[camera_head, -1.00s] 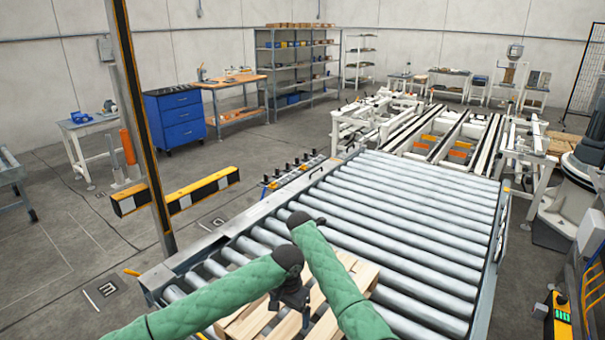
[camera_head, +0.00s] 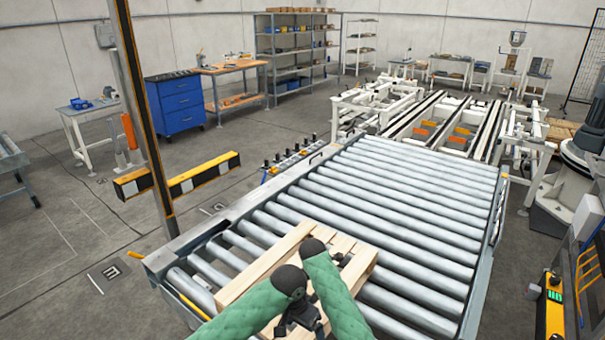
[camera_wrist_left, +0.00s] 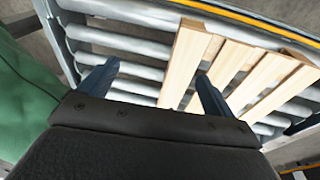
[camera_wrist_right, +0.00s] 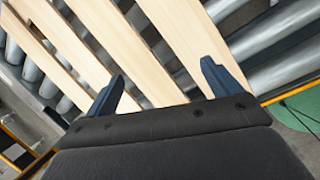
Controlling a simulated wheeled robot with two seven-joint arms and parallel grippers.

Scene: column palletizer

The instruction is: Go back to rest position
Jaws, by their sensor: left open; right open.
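My two green-sleeved arms reach in from the bottom of the head view, with their black wrists close together above a wooden pallet (camera_head: 265,262). My left gripper (camera_wrist_left: 155,85) is open in the left wrist view, its dark blue fingers apart and nothing between them. The pallet slats (camera_wrist_left: 190,60) and rollers lie below it. My right gripper (camera_wrist_right: 165,80) is open and empty in the right wrist view, above the pallet slats (camera_wrist_right: 95,50).
The pallet lies at the near end of a roller conveyor (camera_head: 400,205). A black and yellow post (camera_head: 145,120) stands left of it, with a striped barrier (camera_head: 190,178) behind. A yellow control box (camera_head: 552,310) stands at the right. Open floor (camera_head: 60,235) lies left.

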